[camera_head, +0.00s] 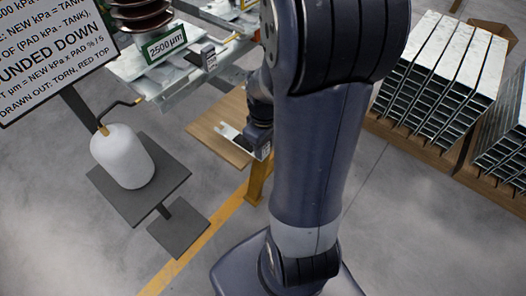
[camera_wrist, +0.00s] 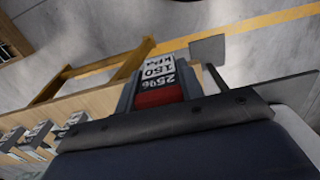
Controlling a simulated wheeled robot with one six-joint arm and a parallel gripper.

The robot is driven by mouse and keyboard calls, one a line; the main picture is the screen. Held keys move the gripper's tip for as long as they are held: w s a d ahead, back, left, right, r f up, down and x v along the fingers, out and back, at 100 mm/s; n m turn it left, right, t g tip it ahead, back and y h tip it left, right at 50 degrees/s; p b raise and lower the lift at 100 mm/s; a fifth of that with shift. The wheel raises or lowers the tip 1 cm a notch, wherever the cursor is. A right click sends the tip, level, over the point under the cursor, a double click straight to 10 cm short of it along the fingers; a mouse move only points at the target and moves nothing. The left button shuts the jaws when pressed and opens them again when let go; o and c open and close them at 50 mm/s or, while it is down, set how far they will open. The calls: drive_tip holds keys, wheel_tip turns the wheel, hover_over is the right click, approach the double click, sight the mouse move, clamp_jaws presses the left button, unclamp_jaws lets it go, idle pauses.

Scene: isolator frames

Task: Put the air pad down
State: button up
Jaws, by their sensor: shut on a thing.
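In the head view my gripper (camera_head: 259,138) is partly hidden behind my arm, at the right edge of a small wooden table (camera_head: 212,126). I cannot tell whether the pad touches the table.
Several similar grey blocks with labels (camera_wrist: 38,133) stand on the table in the wrist view. A white tank (camera_head: 123,157) stands on a dark plate at left under a sign (camera_head: 45,45). A metal frame with a 2500 µm label (camera_head: 166,44) is behind.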

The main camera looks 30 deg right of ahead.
sight(264, 152)
drive_tip(key=shift+f, duration=1.6)
drive_tip(key=shift+f+b, duration=0.15)
drive_tip(key=shift+b, duration=0.15)
drive_tip(key=o, duration=1)
wheel_tip(264, 152, up, 12)
drive_tip(key=shift+r+p, duration=0.2)
drive_tip(key=shift+p, duration=0.9)
